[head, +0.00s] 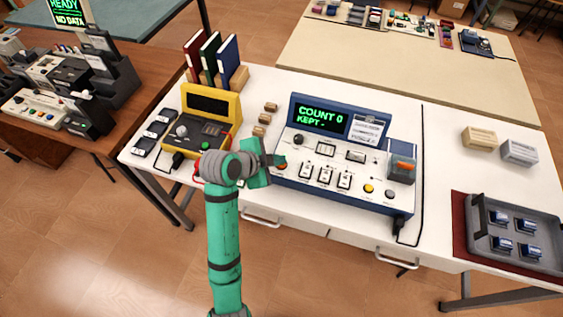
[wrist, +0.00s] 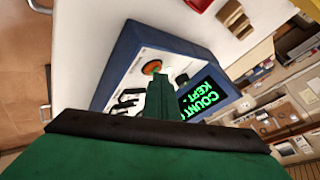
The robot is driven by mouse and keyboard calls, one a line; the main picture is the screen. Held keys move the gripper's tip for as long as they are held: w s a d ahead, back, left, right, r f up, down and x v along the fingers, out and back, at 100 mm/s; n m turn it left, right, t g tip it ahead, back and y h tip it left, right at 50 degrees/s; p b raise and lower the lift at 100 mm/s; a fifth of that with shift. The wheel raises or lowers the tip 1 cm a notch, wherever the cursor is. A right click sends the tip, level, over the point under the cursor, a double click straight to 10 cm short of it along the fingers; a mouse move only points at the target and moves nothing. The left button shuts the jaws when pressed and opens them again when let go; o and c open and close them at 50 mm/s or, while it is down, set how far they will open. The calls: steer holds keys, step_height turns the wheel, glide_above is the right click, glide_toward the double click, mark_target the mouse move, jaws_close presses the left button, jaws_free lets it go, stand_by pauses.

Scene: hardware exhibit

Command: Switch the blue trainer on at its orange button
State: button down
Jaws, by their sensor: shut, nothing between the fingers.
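The blue trainer (head: 335,150) is a blue-edged box with a white sloping panel, standing on the white table. Its lit screen (head: 320,117) reads COUNT 0 and KEPT - in green. The orange button is at the panel's lower left, partly behind my gripper (head: 273,160) in the head view. In the wrist view the orange button (wrist: 152,67) is clear, just beyond the fingertips of my shut, empty gripper (wrist: 160,82). I cannot tell whether the fingertips touch it.
The trainer panel also carries switches, a yellow button (head: 369,188) and a clear-covered block (head: 402,168). A yellow meter (head: 207,115) stands to the left. A grey tray (head: 515,235) with blue parts lies at right. A black cable runs down the trainer's right side.

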steer(key=shift+r, duration=0.35)
step_height(320, 180, up, 6)
stand_by(0.8)
stand_by(0.5)
